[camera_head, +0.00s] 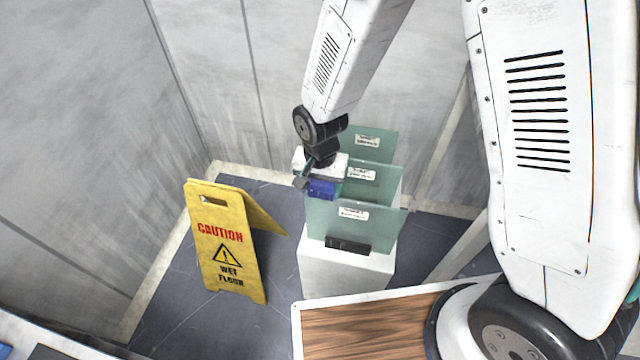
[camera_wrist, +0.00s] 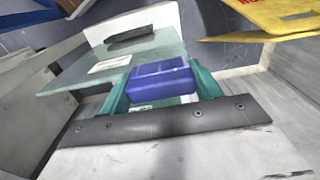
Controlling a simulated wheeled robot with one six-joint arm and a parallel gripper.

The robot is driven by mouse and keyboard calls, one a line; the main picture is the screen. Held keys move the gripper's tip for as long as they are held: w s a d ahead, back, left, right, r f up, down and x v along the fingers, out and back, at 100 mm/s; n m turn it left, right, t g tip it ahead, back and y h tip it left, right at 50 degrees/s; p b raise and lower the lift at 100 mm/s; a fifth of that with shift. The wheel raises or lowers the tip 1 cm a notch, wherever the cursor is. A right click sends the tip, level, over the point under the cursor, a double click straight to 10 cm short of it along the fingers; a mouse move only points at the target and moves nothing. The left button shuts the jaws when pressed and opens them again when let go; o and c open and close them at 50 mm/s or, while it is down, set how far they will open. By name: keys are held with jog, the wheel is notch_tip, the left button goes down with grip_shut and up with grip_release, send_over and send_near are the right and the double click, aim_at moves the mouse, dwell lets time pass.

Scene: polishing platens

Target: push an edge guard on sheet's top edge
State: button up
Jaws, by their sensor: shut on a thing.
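In the head view, several greenish glass sheets stand upright in a row on a white stand (camera_head: 347,279). The front sheet (camera_head: 325,218) has a white label and a dark holder (camera_head: 347,245) at its foot. The middle sheet (camera_head: 378,178) and back sheet (camera_head: 382,146) are behind it. My gripper (camera_head: 316,182) is shut on a blue edge guard (camera_head: 321,190) at the left of the sheets, close to the front sheet's top edge. In the wrist view, the blue guard (camera_wrist: 160,82) sits between the teal fingers, with a labelled sheet (camera_wrist: 75,78) just beyond it. Contact with the sheet cannot be told.
A yellow wet-floor sign (camera_head: 222,240) stands left of the stand, and its edge shows in the wrist view (camera_wrist: 285,18). Grey walls (camera_head: 90,120) close in behind. A wooden board with a white rim (camera_head: 350,335) is in front. Dark floor (camera_head: 175,300) is free around the sign.

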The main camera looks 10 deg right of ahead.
jog(key=shift+f, duration=0.3)
dwell(0.5)
jog(key=o, duration=1)
jog(key=shift+o, duration=0.2)
notch_tip(320, 180, up, 8)
jog(key=shift+f, duration=0.1)
